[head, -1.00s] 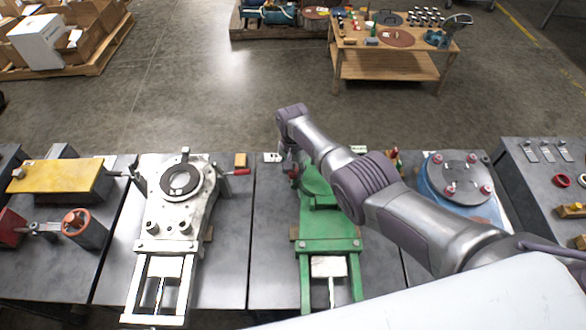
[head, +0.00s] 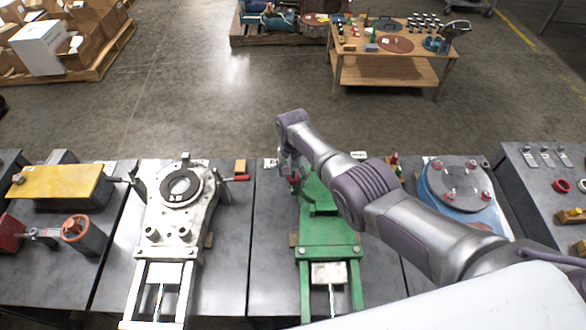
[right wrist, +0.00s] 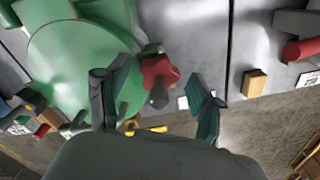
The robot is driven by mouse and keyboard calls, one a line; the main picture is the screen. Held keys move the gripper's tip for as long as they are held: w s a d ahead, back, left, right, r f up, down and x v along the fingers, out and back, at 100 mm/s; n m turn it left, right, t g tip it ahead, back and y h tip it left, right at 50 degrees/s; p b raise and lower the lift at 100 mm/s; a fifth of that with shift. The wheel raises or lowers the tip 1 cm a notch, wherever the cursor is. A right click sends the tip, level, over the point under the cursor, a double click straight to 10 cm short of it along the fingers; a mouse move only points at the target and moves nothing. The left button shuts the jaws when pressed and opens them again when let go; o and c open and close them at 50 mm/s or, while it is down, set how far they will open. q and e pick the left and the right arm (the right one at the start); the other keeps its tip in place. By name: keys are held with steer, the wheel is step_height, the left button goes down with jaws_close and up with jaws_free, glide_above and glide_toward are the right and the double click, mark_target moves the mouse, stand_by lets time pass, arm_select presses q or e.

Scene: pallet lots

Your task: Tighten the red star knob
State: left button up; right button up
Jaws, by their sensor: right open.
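The red star knob (right wrist: 160,72) sits at the edge of the green fixture (right wrist: 90,60) in the right wrist view. Its dark stem end points toward my camera. In the head view the knob (head: 293,183) is a small red spot beside the green fixture (head: 330,238), partly hidden by my gripper. My right gripper (right wrist: 156,108) is open, with one finger on each side of the knob in the picture and visible gaps to it. In the head view the right gripper (head: 288,168) is small, just above the knob. I cannot tell its exact height over it. My left gripper is out of view.
A blue fixture (head: 428,187) stands to the right, partly behind my arm. Bare grey tabletop (head: 268,225) lies between the fixtures.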

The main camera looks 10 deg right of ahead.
step_height(320, 180, up, 12)
stand_by(0.5)
steer(key=shift+s+d+f, duration=0.1)
stand_by(0.4)
